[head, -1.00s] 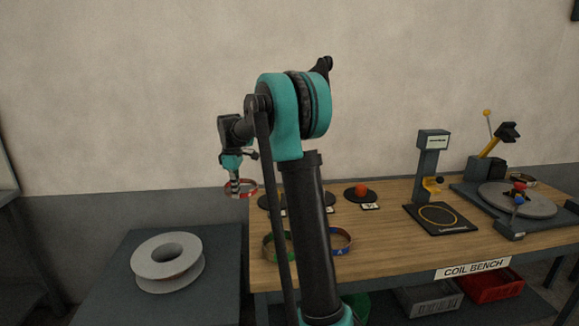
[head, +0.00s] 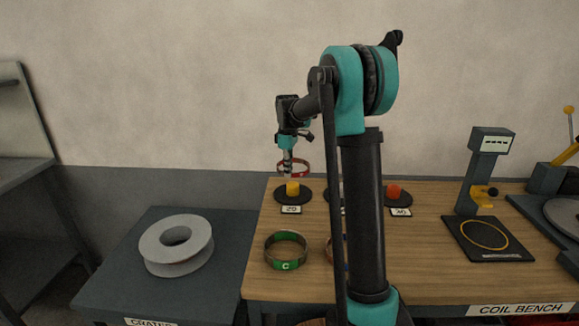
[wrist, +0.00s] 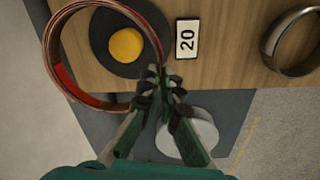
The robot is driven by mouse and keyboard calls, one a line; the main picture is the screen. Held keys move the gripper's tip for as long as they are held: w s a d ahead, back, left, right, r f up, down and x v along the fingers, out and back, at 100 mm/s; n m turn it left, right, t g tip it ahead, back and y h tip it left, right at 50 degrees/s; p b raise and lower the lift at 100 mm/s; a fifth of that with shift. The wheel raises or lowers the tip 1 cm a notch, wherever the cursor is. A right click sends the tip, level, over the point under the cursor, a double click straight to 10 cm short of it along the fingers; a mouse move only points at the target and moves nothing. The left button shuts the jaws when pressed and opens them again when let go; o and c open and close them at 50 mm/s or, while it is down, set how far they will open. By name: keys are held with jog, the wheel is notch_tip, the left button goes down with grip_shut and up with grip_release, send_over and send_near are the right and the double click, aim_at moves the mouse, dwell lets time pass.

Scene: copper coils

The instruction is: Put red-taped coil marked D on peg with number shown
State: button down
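A copper coil with red tape (head: 307,169) is held in my gripper (head: 289,176) above the yellow peg (head: 292,188) at the bench's back left. In the wrist view my gripper (wrist: 161,84) is shut on the near side of the coil's rim (wrist: 158,41); the ring looks to surround the yellow peg (wrist: 125,44) from above. No letter shows on its tape. The card (wrist: 187,39) by this peg reads 20. An orange-red peg (head: 393,191) stands further right with a card (head: 400,212) too small to read surely. My arm hides the middle peg.
A green-taped coil marked C (head: 287,250) lies on the bench (head: 300,285) in front. Another coil (head: 330,248) is mostly behind my arm. A stand with a small display (head: 493,145) is at right, its text unreadable. A grey spool (head: 176,232) sits on the left side table.

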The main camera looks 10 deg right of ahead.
jog(key=shift+f, duration=4.8)
jog(key=c, duration=1.6)
grip_release()
jog(key=shift+c, duration=0.2)
